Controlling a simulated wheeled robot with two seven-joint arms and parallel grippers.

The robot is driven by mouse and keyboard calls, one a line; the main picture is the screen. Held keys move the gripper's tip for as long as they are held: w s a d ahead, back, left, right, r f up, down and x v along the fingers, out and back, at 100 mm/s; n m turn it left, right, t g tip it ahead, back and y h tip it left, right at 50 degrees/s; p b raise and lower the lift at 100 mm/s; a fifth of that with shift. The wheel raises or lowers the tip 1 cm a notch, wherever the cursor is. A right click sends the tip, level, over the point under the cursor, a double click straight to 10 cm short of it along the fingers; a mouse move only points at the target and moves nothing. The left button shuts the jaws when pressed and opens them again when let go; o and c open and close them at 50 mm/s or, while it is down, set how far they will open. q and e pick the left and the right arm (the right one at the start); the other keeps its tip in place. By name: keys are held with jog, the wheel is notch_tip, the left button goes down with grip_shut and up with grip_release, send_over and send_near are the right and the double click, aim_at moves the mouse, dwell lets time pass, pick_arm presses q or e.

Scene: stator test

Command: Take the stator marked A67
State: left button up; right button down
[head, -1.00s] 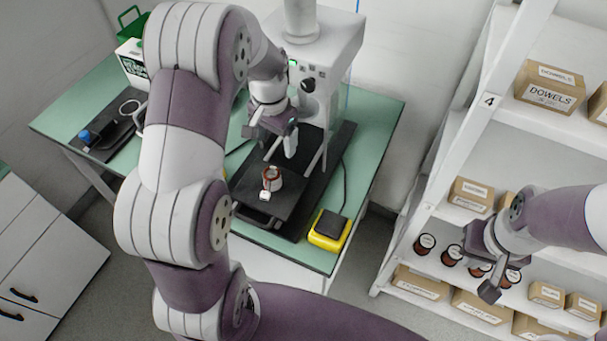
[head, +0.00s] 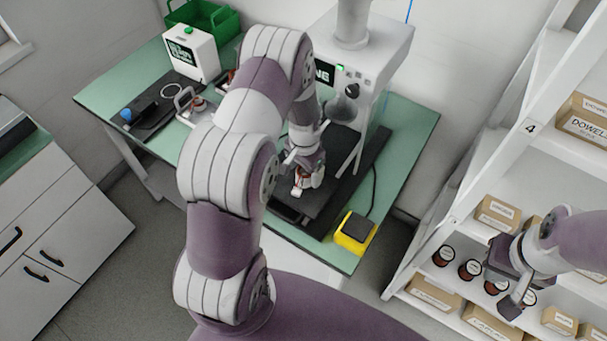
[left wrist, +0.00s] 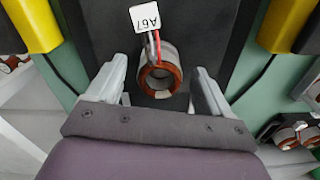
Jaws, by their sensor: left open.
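The stator (left wrist: 160,76), a copper-and-grey ring with red and black leads, has a white tag (left wrist: 145,17) reading A67 in the left wrist view. In the head view the stator (head: 303,182) sits on the dark plate of the test machine, partly hidden by my gripper. My left gripper (head: 309,168) is right over it. In the left wrist view its fingers (left wrist: 160,82) are open, one on each side of the stator, with small visible gaps. My right gripper (head: 506,279) is open and empty in front of the shelves.
The test machine (head: 372,50) rises behind the stator. A yellow pedal-like box (head: 355,232) is at the bench's front right. Other stators (head: 197,104) are on the bench's left, near a white box (head: 191,54) and a green crate (head: 204,24). Shelves (head: 461,200) stand right.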

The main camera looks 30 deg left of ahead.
pick_arm(q)
jog(key=shift+s, duration=0.1)
jog(key=c, duration=1.3)
jog(key=shift+r, duration=0.1)
